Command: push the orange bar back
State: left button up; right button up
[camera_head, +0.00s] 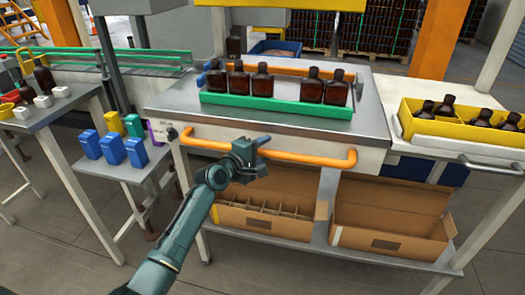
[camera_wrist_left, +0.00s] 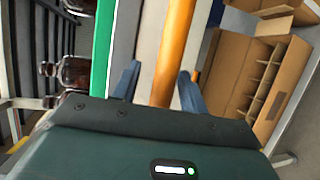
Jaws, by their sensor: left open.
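The orange bar (camera_head: 310,158) runs along the front edge of the steel work table (camera_head: 375,120), with a bend at its right end. A second orange bar (camera_head: 290,70) lies farther back, behind the row of bottles. My left gripper (camera_head: 255,146) is at the front bar, near its middle. In the left wrist view, the orange bar (camera_wrist_left: 176,45) passes between the two open fingers (camera_wrist_left: 158,84), which stand apart on either side of it. I cannot tell whether a finger touches it. My right gripper is not in view.
Several amber bottles (camera_head: 263,84) stand in a green tray (camera_head: 275,106) on the table. Cardboard boxes (camera_head: 390,220) sit on the shelf below. A yellow crate (camera_head: 450,130) with bottles is at right.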

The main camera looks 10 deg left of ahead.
pick_arm(q)
jog(key=shift+s+a, duration=0.1)
jog(key=shift+s, duration=0.2)
jog(key=v, duration=1.2)
jog(key=shift+s+r+p, duration=0.15)
jog(key=shift+s+p, duration=0.15)
jog(key=shift+p, duration=0.05)
jog(key=shift+a, duration=0.1)
jog(key=s+d+f+m+g+y+p, duration=0.1)
jog(key=s+d+f+m+g, duration=0.1)
jog(key=s+f+m, duration=0.6)
jog(key=s+d+f+m+g+y+p, duration=0.1)
jog(key=s+f+m, duration=0.7)
jog(key=s, duration=0.8)
jog(key=shift+s+d+f+m+g+y, duration=0.45)
jog(key=shift+d+f+y, duration=0.2)
jog(key=shift+d, duration=0.25)
